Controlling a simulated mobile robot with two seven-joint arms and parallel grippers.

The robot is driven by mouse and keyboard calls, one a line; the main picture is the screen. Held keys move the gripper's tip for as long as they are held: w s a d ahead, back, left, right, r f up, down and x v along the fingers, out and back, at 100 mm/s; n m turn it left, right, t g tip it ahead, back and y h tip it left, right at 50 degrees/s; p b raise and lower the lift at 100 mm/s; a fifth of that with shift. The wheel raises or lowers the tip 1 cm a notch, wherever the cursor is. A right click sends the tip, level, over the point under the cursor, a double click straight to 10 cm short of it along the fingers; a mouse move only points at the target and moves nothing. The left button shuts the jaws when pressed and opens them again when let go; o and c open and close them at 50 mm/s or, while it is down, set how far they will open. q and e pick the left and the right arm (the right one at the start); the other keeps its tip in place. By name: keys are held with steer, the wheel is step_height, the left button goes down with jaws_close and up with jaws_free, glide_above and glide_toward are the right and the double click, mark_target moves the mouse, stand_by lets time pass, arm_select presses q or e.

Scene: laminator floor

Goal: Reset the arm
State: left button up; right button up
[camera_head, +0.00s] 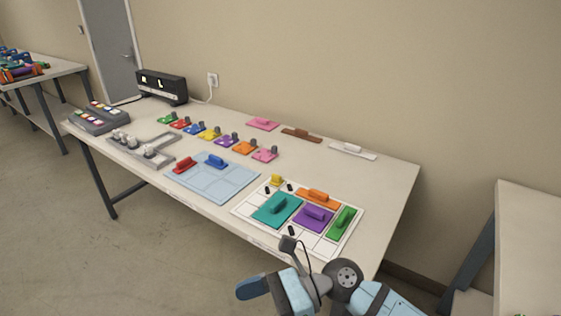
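An arm of mine, light blue and black, comes in from the bottom right and is folded in front of the table's near edge. I take it to be my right arm. A dark blue part at its left end (252,288) may belong to the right gripper, but I cannot make out two fingertips or whether they are open. A small dark piece with a cable (289,244) sticks up from it and overlaps the table edge. I see nothing held. My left gripper is not in view.
The white table (390,180) carries a white board (243,211) with colored handled blocks, a light blue tray (215,187), a grey fixture (155,139), a row of colored pieces and a black display box (163,87). Another table (530,235) stands at right. The table's right end is clear.

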steer(key=w+d+f+m+t+h, duration=0.25)
steer(key=d+m+t, duration=0.35)
steer(key=m+t, duration=0.85)
steer(key=w+d+f+m+t+h, duration=0.1)
steer(key=w+d+f+m+t, duration=0.45)
steer(key=m, duration=1.55)
steer(key=s+d+f+m+g+h, duration=0.4)
steer(key=s+d+f+m+h, duration=0.65)
steer(key=f+m, duration=0.55)
arm_select(q)
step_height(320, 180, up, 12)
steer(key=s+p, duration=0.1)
steer(key=p, duration=1.3)
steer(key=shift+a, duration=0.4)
arm_select(e)
steer(key=s+d+r+y, duration=0.1)
steer(key=s+d+r, duration=0.1)
steer(key=r, duration=0.9)
steer(key=shift+s+d+r, duration=0.15)
steer(key=shift+s, duration=0.75)
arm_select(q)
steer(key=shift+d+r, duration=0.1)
